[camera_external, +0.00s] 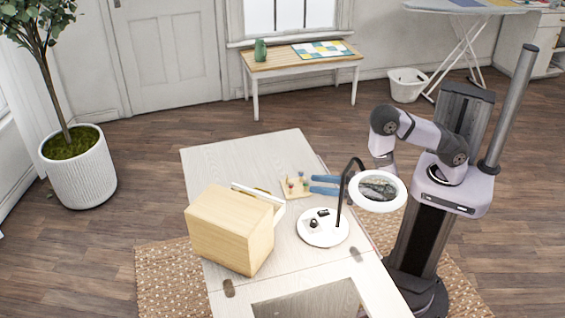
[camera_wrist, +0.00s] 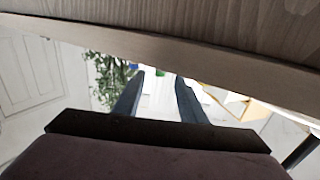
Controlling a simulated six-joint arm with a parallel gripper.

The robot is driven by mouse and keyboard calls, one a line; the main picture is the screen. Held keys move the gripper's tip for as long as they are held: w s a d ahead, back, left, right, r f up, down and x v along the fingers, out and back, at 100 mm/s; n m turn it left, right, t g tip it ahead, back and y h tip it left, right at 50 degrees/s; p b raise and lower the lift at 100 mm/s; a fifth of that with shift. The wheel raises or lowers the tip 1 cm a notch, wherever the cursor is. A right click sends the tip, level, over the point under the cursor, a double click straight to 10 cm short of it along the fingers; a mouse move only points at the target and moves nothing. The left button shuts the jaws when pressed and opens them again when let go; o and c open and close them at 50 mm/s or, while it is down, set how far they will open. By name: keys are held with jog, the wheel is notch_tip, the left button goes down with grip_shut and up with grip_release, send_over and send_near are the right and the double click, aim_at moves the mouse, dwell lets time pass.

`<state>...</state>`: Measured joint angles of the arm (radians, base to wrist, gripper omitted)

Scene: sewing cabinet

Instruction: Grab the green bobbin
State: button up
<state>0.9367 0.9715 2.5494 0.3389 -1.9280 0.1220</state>
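A small light wooden board (camera_external: 297,189) with a few thin upright pegs or spools lies on the table (camera_external: 230,160). The colours on it are too small to tell which piece, if any, is the green bobbin. In the wrist view my gripper (camera_wrist: 160,78) has its two dark fingers apart with nothing held between them. The table's underside or edge (camera_wrist: 200,58) crosses the top of that view. In the external view my gripper is hidden behind the round magnifier lamp (camera_external: 400,190), at the table's right side. No bobbin can be made out in the wrist view.
Blue-handled tools (camera_external: 325,185) lie right of the board. A wooden box (camera_external: 225,232) with a white piece beside it stands at the left. The table's far left is clear.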

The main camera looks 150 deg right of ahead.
aim_at(305, 182)
jog(key=shift+p+x, duration=0.55)
jog(key=shift+x, duration=2)
grip_shut()
